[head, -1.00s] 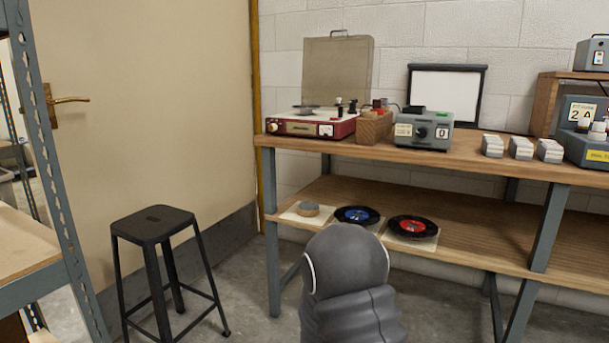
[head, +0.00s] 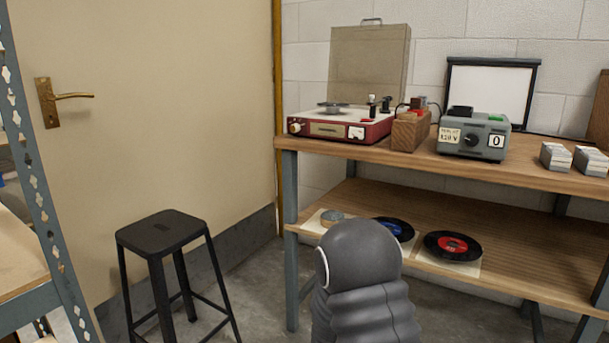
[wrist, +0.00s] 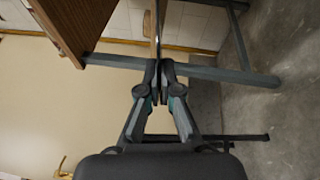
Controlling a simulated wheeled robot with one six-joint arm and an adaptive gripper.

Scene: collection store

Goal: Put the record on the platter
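Two black records lie on pale sleeves on the lower shelf in the head view: one with a blue label (head: 397,228), partly hidden by my arm, and one with a red label (head: 452,245). The red record player (head: 340,127) stands on the worktop with its lid up. Its small platter (head: 333,107) is seen nearly edge-on. My gripper (wrist: 158,68) shows in the wrist view with its fingertips together and nothing visible between them. It points toward the bench's leg and shelf edge. The head view does not show the fingers.
A wooden block (head: 409,130) and a grey box with a dial (head: 474,136) stand right of the player. A black stool (head: 162,232) and a metal rack (head: 35,190) stand left. Floor shows between stool and bench.

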